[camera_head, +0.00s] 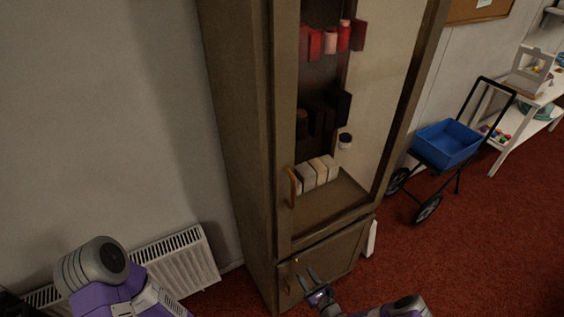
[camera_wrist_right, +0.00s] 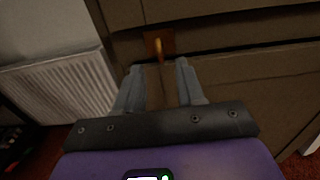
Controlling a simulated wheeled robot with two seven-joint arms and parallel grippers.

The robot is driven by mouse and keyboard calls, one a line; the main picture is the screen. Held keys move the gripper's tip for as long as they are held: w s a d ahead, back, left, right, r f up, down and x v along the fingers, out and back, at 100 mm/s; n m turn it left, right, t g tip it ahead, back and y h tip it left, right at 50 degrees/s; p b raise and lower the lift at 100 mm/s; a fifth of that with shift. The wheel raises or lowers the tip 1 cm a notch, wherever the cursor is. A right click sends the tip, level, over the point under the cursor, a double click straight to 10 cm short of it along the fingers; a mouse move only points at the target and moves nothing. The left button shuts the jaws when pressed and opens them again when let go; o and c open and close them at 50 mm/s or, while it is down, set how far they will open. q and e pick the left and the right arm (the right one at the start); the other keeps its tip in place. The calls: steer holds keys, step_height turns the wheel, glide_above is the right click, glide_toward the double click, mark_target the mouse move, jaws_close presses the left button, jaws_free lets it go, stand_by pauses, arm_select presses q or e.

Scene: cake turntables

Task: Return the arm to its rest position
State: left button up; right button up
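My right gripper (camera_head: 306,276) is at the bottom of the head view, in front of the lower part of a tall brown cabinet (camera_head: 238,130). In the right wrist view its two grey fingers (camera_wrist_right: 160,68) are spread apart with nothing between them. A small brass handle (camera_wrist_right: 158,46) on the cabinet shows just beyond the fingertips, and the fingers do not close on it. My left arm (camera_head: 100,275) shows at the lower left of the head view as a purple link and grey joint. Its gripper is out of view.
The cabinet's upper part holds red items (camera_head: 330,40) and pale boxes (camera_head: 316,172). A brass handle (camera_head: 291,187) is on its front. A white radiator (camera_head: 180,262) stands left. A blue cart (camera_head: 446,144) and white table (camera_head: 515,122) stand right, with open red carpet (camera_head: 480,240).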

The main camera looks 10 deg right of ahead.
steer(key=shift+a, duration=0.1)
steer(key=s+a+r+n+g+y, duration=0.3)
steer(key=s+a+n+g+y, duration=0.55)
steer(key=a, duration=0.45)
steer(key=s+a+n+g+h, duration=0.2)
steer(key=s+n+g, duration=0.6)
steer(key=s+g, duration=0.1)
steer(key=s+d+n+g+h, duration=0.3)
steer(key=s+n+h, duration=0.2)
steer(key=w+d+r+n+t+h, duration=0.1)
steer(key=d+r+n+t+h, duration=0.2)
steer(key=r+n, duration=0.3)
steer(key=shift+d+n+t, duration=0.35)
steer(key=shift+n+t, duration=0.1)
steer(key=shift+n, duration=0.3)
steer(key=shift+h, duration=0.25)
